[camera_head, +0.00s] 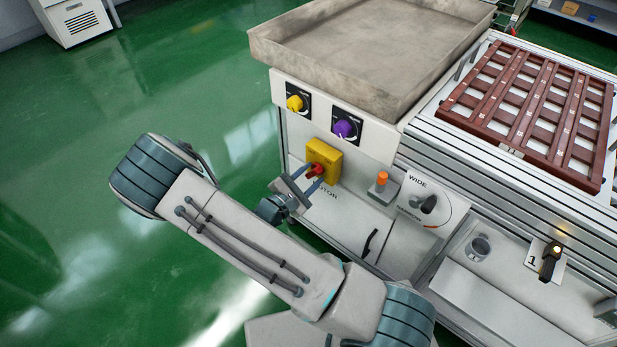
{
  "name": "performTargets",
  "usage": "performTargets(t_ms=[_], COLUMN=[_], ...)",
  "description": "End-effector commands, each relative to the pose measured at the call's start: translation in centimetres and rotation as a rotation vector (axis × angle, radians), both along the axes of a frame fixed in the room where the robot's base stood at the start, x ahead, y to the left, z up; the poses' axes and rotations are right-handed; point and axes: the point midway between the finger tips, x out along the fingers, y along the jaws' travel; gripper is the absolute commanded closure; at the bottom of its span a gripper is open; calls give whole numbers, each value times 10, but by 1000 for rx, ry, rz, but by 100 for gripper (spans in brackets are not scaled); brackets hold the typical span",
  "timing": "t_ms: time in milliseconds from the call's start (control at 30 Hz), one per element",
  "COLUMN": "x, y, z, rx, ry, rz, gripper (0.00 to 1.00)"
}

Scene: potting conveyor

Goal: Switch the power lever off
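A yellow switch box (331,158) with a red lever (316,169) is on the front panel of the machine, above printed letters that end in "TOR". My gripper (314,175) is right in front of this red lever. Its two fingers are apart and point at the box, with the red lever at or between the fingertips. I cannot tell whether they touch it. A black lever (549,264) sits on a plate marked "1" at the right, with a small lit lamp above it. No label in view reads "power".
Above the box are a yellow knob (295,103) and a purple knob (343,128). To the right are an orange button (382,178) and a black selector (428,204) marked "WIDE". A grey tray (290,50) and a brown slatted rack (470,112) lie on top. Green floor is open at left.

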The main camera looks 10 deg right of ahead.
Motion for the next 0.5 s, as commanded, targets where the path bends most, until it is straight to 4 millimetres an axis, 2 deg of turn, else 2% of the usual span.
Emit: performTargets(t_ms=[133, 267, 500], x=[0, 0, -1], y=[0, 0, 2], z=[0, 0, 0], rx=[0, 0, -3], ry=[0, 0, 5], rz=[0, 0, 1], gripper=[62, 98, 100])
